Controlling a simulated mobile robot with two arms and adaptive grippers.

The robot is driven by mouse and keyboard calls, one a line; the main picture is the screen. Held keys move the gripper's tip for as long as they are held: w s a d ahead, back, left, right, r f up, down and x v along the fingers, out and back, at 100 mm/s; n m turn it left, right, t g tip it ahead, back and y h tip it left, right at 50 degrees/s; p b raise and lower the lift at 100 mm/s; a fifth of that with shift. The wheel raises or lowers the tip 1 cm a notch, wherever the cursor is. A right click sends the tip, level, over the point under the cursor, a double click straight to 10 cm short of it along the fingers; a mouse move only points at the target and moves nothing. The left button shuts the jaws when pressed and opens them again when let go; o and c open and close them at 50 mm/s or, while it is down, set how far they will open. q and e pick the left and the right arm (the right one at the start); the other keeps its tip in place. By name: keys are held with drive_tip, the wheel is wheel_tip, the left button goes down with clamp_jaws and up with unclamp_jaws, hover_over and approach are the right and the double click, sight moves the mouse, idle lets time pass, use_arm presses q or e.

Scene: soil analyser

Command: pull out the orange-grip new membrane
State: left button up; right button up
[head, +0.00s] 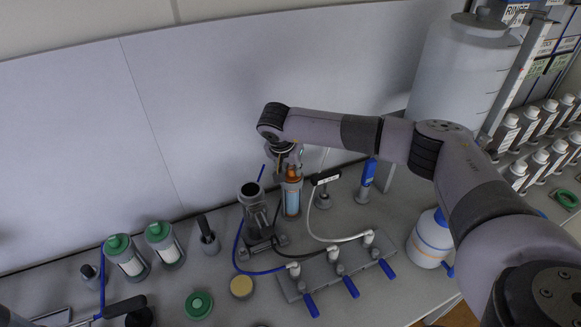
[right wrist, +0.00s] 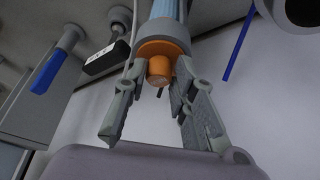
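The new membrane (head: 292,201) shows in the head view as a light-blue cylinder with an orange grip on top, upright in a clear holder behind the metal valve rail. In the right wrist view its orange grip (right wrist: 160,67) sticks out of a grey collar (right wrist: 163,32). My right gripper (right wrist: 161,85) is directly above it, fingers spread on either side of the orange grip. A small gap shows beside the grip, so I see no firm hold. In the head view the wrist partly hides the right gripper (head: 289,172).
A dark open cylinder (head: 251,190) stands close left of the membrane. A valve rail (head: 325,275) with blue levers and hoses lies in front. A black labelled handle (head: 326,177) and a blue-topped probe (head: 367,175) stand to the right. Two green-capped jars (head: 126,256) (head: 165,245) are at left.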

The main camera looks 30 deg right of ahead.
clamp_jaws()
drive_tip(key=shift+c, duration=0.6)
unclamp_jaws()
clamp_jaws()
drive_tip(key=shift+r+p, duration=0.3)
drive_tip(key=shift+r, duration=0.45)
wheel_tip(320, 180, up, 20)
drive_tip(key=p, duration=0.5)
drive_tip(key=shift+f+p, duration=0.15)
drive_tip(key=shift+p, duration=0.25)
idle(2.1)
